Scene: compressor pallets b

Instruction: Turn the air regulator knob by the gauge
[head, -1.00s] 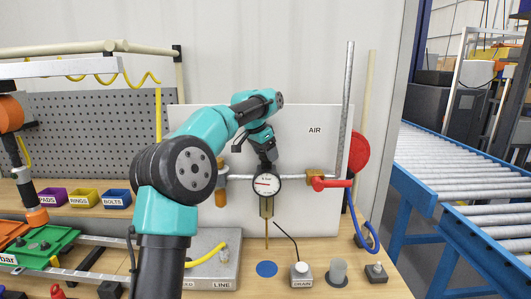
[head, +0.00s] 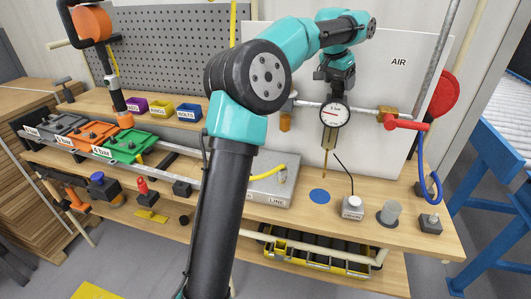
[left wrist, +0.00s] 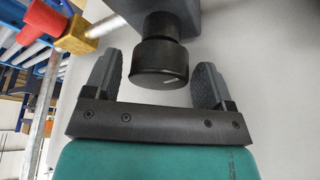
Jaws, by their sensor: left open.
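The round white pressure gauge (head: 335,115) sits on the pipe on the white AIR board. My left gripper (head: 334,76) is just above the gauge, in front of the board. In the left wrist view the black regulator knob (left wrist: 160,64), with a pale mark on its rim, stands between my two open fingers. A gap shows on each side of the knob, so neither finger seems to touch it. In the head view the knob is hidden by my gripper. My right gripper is in neither view.
The bench below holds a drain button box (head: 352,208) and a grey cylinder (head: 391,212). Coloured bins (head: 161,109) stand on the shelf at left.

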